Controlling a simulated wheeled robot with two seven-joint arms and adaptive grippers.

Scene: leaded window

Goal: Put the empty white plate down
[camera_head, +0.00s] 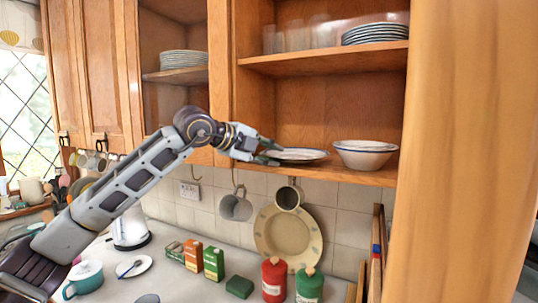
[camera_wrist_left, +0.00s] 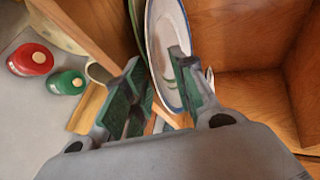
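The white plate (camera_head: 297,155) with a dark rim lies at the left of the cabinet's lower open shelf, beside the white bowl (camera_head: 362,153). In the left wrist view the plate (camera_wrist_left: 158,50) shows as a long narrow oval just beyond my fingers, with its blue-lined rim in the gap. My left gripper (camera_head: 268,151) reaches in from the left to the plate's near left edge. Its two green-padded fingers (camera_wrist_left: 160,90) stand apart in the left wrist view, one overlapping the plate. I cannot tell whether either finger touches the rim. My right gripper is not in view.
A shelf above (camera_head: 325,60) holds glasses and stacked plates (camera_head: 376,33). Mugs (camera_head: 235,206) and a large cream plate (camera_head: 283,238) hang below the cabinet. Red (camera_head: 273,279) and green (camera_head: 309,286) canisters stand on the counter. A wooden panel (camera_head: 470,150) closes off the right.

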